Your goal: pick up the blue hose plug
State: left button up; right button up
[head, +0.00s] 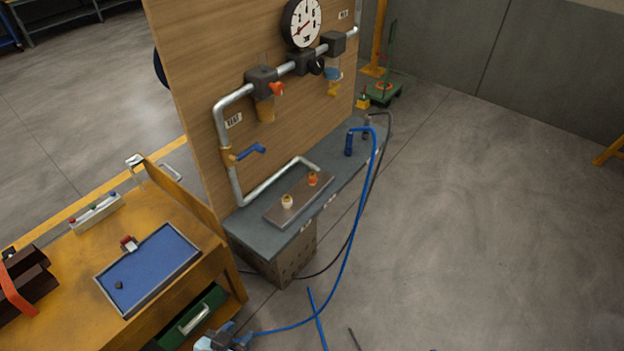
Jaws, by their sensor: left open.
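The blue hose plug (349,144) stands upright on the grey ledge (258,217) at the foot of the wooden panel, towards its far end. A blue hose (352,240) loops from its top and runs down to the floor. My left gripper (228,338) shows at the bottom edge, partly cut off, open, near the drawer cabinet and far from the plug. The hose reaches the picture beside it; whether they touch I cannot tell. My right gripper is not in view.
A plate with two fittings (287,202) lies on the ledge's near part. Pipes and a gauge (302,22) are on the panel (195,50). A blue tray (150,268) is on the cabinet. Right floor is clear.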

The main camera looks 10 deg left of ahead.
aim_at(350, 135)
jog(key=u, duration=0.9)
jog(key=i+l+u, duration=0.1)
jog(key=l+u, duration=1.15)
jog(key=l, duration=0.25)
jog(key=k+l+u, duration=0.2)
jog(key=l, duration=0.3)
jog(key=l+u, duration=0.1)
jog(key=l, duration=0.45)
jog(key=k+l+u, duration=0.1)
jog(key=l, duration=0.4)
jog(key=k, duration=0.05)
